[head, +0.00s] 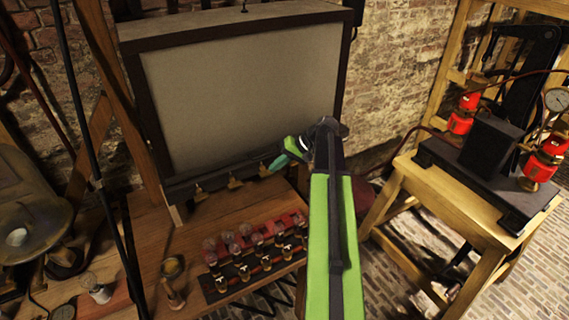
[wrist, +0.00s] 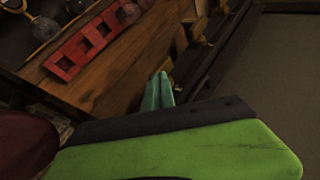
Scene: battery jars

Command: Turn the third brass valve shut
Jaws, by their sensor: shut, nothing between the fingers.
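Small brass valves hang in a row from the dark pipe along the bottom of the framed grey panel. In the head view I see the left one (head: 200,190), the middle one (head: 235,183) and the right one (head: 264,170). My gripper (head: 277,163) has teal fingers, shut and empty, just right of the right valve; whether they touch it I cannot tell. In the wrist view the gripper (wrist: 158,91) is near a brass piece (wrist: 167,66), partly hidden behind the fingertips. My green arm may hide more of the row.
A red rack (head: 250,257) with several glass-topped jars stands on the wooden bench (head: 165,235) below the panel (head: 240,85). A wooden stand (head: 470,225) with red fittings and a gauge is at right. A dark upright rod crosses the left side.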

